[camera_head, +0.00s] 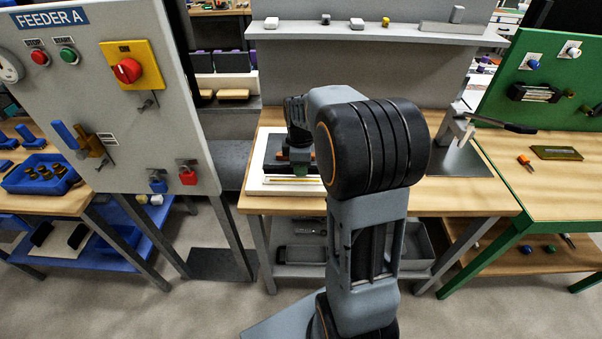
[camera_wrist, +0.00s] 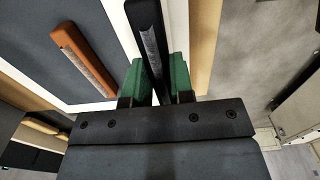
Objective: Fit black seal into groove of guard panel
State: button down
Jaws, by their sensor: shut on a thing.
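My gripper (camera_wrist: 160,82) has green fingertips and is shut on the black seal (camera_wrist: 148,38), a straight black strip with a grey label along its side. The seal extends forward from between the fingers. A dark grey panel with a white border (camera_wrist: 103,15) lies below and to the left; I take it as the guard panel. Its white edge also shows in the head view (camera_head: 260,182), under my gripper (camera_head: 300,168). An orange strip (camera_wrist: 82,55) is over the dark face, left of the seal. I cannot make out the groove, or whether the seal touches the panel.
The wooden bench (camera_head: 460,197) carries a grey metal fixture (camera_head: 458,130) at its right. A grey board with a shelf (camera_head: 370,32) stands behind. The Feeder A panel (camera_head: 130,110) stands close on the left, and a green bench (camera_head: 540,190) is on the right.

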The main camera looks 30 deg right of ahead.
aim_at(301, 181)
jog(key=shift+w+d+f, duration=0.1)
jog(key=shift+f, duration=0.15)
notch_tip(301, 181, down, 3)
jog(key=shift+w+f, duration=0.1)
